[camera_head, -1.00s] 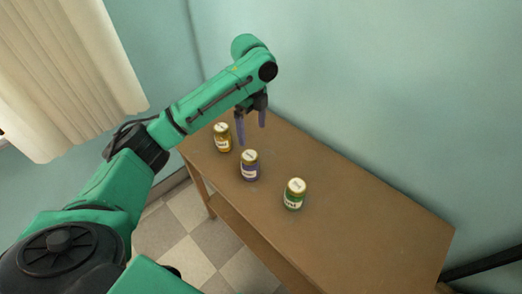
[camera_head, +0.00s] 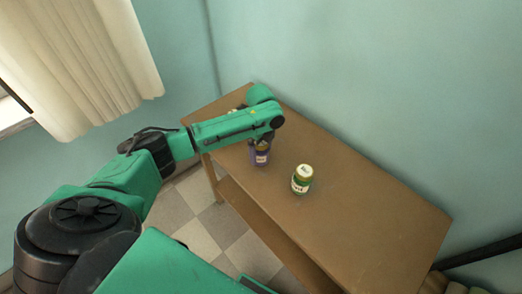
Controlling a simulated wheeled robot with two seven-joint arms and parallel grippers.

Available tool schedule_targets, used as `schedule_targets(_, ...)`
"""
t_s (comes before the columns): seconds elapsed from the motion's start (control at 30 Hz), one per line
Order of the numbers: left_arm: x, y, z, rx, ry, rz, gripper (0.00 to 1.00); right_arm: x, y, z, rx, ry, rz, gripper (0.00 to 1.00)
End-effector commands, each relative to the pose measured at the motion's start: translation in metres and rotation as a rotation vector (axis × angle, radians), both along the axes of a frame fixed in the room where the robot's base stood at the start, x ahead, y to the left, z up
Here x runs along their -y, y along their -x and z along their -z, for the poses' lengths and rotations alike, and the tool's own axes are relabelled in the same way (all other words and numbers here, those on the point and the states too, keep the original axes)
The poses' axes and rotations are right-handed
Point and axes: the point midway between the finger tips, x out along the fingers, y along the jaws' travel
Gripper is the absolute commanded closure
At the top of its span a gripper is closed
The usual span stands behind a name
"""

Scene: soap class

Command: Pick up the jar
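Three jars stand on the brown wooden table. The purple jar (camera_head: 261,157) is upright under my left wrist, its top covered. The green jar (camera_head: 302,180) with a pale lid stands upright and clear to its right. Only a bit of the yellow jar (camera_head: 232,111) shows behind my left forearm. My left gripper (camera_head: 261,142) is down at the purple jar. Its fingers are mostly hidden by the wrist, so I cannot see whether they touch or grip the jar. My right gripper is out of view.
The table (camera_head: 365,215) has free room to the right of the green jar. A teal wall runs along its back edge. A curtain (camera_head: 85,65) hangs at the upper left. A lower shelf (camera_head: 262,225) is under the tabletop.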

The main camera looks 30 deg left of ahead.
Motion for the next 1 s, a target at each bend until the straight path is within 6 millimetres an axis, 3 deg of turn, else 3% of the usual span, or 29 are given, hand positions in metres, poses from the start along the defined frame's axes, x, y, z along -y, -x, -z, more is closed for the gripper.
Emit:
schedule_targets(0.03,0.000,0.000,0.000,0.000,0.000,0.000,0.34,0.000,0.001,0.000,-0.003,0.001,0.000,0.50)
schedule_targets(0.2,0.000,0.000,-0.001,0.001,0.000,0.000,0.99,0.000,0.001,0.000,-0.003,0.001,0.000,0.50)
schedule_targets(0.47,0.000,-0.001,-0.002,0.002,0.000,0.000,1.00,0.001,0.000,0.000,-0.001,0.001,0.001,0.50)
schedule_targets(0.67,0.000,-0.002,-0.022,0.005,0.001,0.000,1.00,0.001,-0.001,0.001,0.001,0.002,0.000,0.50)
schedule_targets(0.77,0.000,-0.002,-0.046,0.007,0.001,-0.001,1.00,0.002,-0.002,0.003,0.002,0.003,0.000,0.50)
schedule_targets(1.0,0.001,-0.002,-0.136,0.011,0.003,0.000,1.00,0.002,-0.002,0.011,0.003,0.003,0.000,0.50)
